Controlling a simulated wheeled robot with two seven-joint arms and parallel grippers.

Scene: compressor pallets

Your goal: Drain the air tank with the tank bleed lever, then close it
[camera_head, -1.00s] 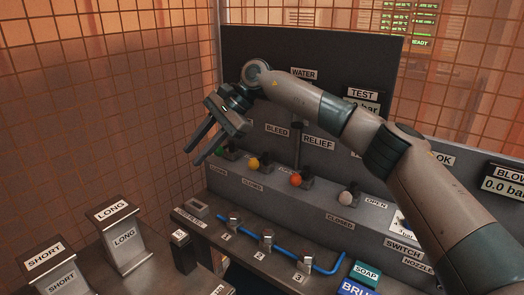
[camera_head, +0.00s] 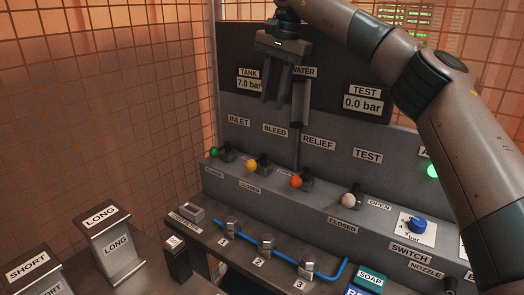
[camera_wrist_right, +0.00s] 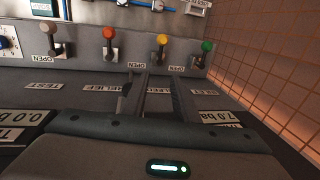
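The tank bleed lever has a yellow knob (camera_head: 251,165) below the BLEED label (camera_head: 275,130); the knob leans out toward its CLOSED label. The TANK display (camera_head: 249,84) reads 7.0 bar. My right gripper (camera_head: 272,103) is raised in front of the dark display panel, above the BLEED label and clear of the lever. Its fingers point down, apart and empty. In the right wrist view the gripper (camera_wrist_right: 158,75) also shows spread fingers, with the yellow knob (camera_wrist_right: 162,40) beyond them. My left gripper is out of view.
A green knob (camera_head: 214,152) is left of the yellow one; orange (camera_head: 296,182) and white (camera_head: 348,200) knobs are right. A vertical cylinder (camera_head: 301,100) stands just right of the fingers. The TEST display (camera_head: 363,103) reads 0.0 bar. A blue hose (camera_head: 286,258) runs along the front.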

